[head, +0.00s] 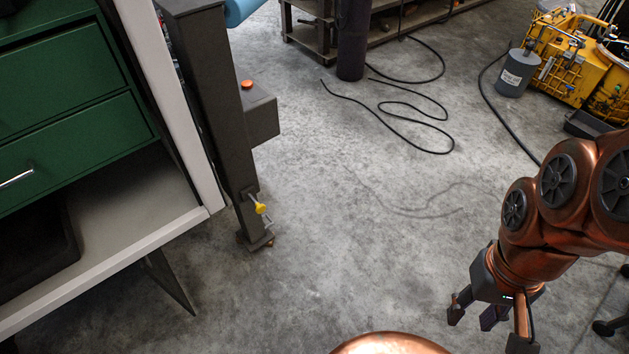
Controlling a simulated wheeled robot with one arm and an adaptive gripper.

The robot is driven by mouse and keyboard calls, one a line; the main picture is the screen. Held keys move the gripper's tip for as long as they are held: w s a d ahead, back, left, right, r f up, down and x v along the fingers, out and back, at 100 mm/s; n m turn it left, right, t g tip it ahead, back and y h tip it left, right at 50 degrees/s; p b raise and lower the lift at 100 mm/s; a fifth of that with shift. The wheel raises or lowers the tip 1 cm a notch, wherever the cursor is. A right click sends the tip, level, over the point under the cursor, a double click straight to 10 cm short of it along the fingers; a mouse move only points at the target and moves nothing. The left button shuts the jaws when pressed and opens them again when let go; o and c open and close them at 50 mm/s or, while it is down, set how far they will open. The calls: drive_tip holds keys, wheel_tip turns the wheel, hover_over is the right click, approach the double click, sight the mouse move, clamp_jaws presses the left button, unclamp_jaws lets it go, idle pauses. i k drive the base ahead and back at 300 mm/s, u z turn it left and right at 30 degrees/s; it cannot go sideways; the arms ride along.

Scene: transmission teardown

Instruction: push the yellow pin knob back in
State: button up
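The yellow pin knob (261,208) is a small yellow cap on a short metal pin. It sticks out near the foot of a dark upright post (228,125), on the post's right side. A small metal piece shows just below it. My gripper (475,317) is at the lower right in the head view, pointing down over the floor. Its fingers are apart with nothing seen between them. It is well to the right of the knob and touches nothing that I can see.
A green drawer cabinet (65,85) and a pale-edged bench (125,253) stand left. A grey box (262,122) with an orange button (247,84) is on the post. Black cable (412,147) lies on the floor; yellow machinery (560,50) stands far right. Floor between knob and gripper is clear.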

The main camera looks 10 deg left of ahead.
sight(261, 207)
drive_tip(key=z, duration=0.5)
drive_tip(key=i, duration=2.2)
drive_tip(key=u, duration=3.2)
